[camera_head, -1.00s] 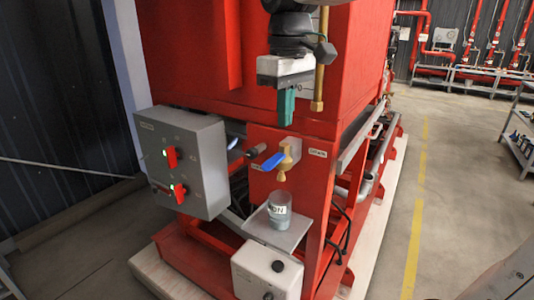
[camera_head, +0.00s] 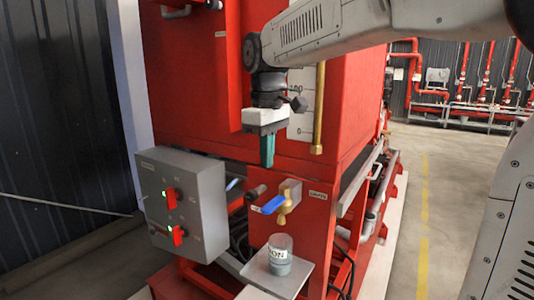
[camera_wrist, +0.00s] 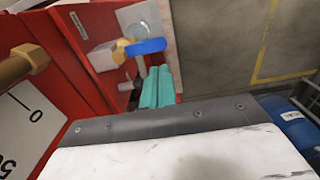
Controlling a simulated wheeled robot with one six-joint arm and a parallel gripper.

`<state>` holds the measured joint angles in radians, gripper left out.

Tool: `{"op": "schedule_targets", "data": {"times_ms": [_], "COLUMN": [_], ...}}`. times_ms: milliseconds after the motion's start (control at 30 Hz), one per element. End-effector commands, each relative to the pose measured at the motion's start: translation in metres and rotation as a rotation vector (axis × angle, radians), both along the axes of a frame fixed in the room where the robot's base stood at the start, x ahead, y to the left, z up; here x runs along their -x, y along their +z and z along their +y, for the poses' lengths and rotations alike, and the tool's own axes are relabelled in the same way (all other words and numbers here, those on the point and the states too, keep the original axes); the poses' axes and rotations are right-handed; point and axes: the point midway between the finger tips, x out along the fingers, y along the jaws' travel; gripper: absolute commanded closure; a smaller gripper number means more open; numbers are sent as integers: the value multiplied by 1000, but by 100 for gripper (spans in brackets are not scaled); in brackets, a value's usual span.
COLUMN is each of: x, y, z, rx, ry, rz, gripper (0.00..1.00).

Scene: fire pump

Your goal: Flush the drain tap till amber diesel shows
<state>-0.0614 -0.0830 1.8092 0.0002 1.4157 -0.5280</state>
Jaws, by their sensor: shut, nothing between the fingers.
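The brass drain tap (camera_head: 286,198) with its blue lever (camera_head: 273,204) sticks out from the red tank's lower panel, beside a small label. A clear container (camera_head: 279,255) with lettering stands on the grey shelf (camera_head: 301,274) below the spout. Its contents look grey; no amber shows. My gripper (camera_head: 267,166) points down, with its green fingers together and empty, above and slightly left of the blue lever and apart from it. The wrist view shows the fingers (camera_wrist: 157,90) close to the blue lever (camera_wrist: 146,46) and brass tap body (camera_wrist: 122,51).
A grey control box (camera_head: 182,203) with two red switches is at left of the tap. A vertical brass pipe (camera_head: 319,108) and level scale are on the tank to the right of my gripper. The floor at right is clear.

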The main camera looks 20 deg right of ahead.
Motion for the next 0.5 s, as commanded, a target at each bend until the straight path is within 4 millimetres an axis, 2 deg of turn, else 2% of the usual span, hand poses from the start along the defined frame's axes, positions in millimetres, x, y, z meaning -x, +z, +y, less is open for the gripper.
{"op": "schedule_targets", "data": {"times_ms": [100, 300, 500], "x": [1, 1, 0], "y": [-28, -69, -94], "z": [0, 0, 0], "rx": [1, 1, 0], "ry": [0, 0, 0], "rz": [4, 4, 1], "gripper": [100, 100, 100]}}
